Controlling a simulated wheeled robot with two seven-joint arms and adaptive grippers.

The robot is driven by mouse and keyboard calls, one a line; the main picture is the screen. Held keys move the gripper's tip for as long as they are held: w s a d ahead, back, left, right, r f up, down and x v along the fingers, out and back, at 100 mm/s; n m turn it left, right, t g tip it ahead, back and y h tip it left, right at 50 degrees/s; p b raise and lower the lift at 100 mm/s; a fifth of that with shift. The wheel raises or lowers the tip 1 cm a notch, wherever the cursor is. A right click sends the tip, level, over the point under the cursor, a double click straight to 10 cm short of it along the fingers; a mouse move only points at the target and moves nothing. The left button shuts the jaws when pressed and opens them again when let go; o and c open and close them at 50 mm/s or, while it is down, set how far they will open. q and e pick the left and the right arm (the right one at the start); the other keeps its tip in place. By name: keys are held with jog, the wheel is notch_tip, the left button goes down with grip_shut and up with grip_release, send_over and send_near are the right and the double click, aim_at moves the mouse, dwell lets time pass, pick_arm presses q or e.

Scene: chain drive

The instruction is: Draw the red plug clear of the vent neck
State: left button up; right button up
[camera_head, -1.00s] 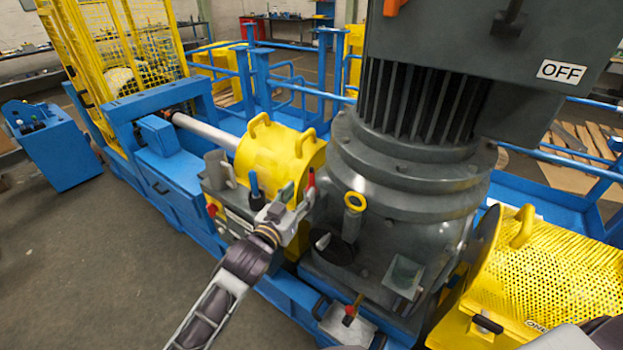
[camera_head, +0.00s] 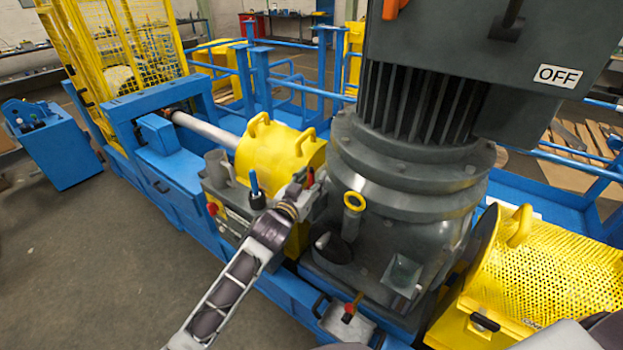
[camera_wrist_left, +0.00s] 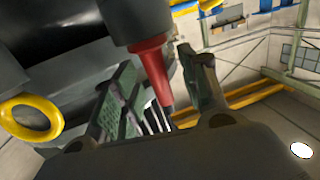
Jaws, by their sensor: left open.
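The red plug (camera_head: 310,178) shows as a small red tip beside the big grey gear housing in the head view. In the left wrist view the red plug (camera_wrist_left: 150,62) is a tapered red piece. Its wide end meets a dark round part (camera_wrist_left: 133,20), and its narrow dark tip points down between my fingers. My left gripper (camera_head: 301,184) is at the plug. In the wrist view the left gripper (camera_wrist_left: 160,72) is open, with a finger on each side of the plug. The vent neck is hard to make out in the head view. My right gripper is not in view.
A yellow ring handle (camera_head: 354,201) stands right of the plug, close to my left gripper. A blue-topped piece (camera_head: 256,190) stands to its left. The yellow guard (camera_head: 275,155) is behind, and the grey housing (camera_head: 405,215) blocks the right side.

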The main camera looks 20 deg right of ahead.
aim_at(311, 172)
pick_arm(q)
jog(key=shift+w+d, duration=0.15)
jog(key=shift+w, duration=0.05)
jog(key=shift+c, duration=0.4)
grip_shut()
jog(key=shift+r, duration=0.2)
jog(key=shift+r+p, duration=0.9)
jog(key=shift+p, duration=0.1)
jog(key=shift+r+p, duration=1.15)
jog(key=shift+r, duration=0.1)
jog(key=shift+r+p, duration=0.7)
jog(key=shift+r, duration=1.25)
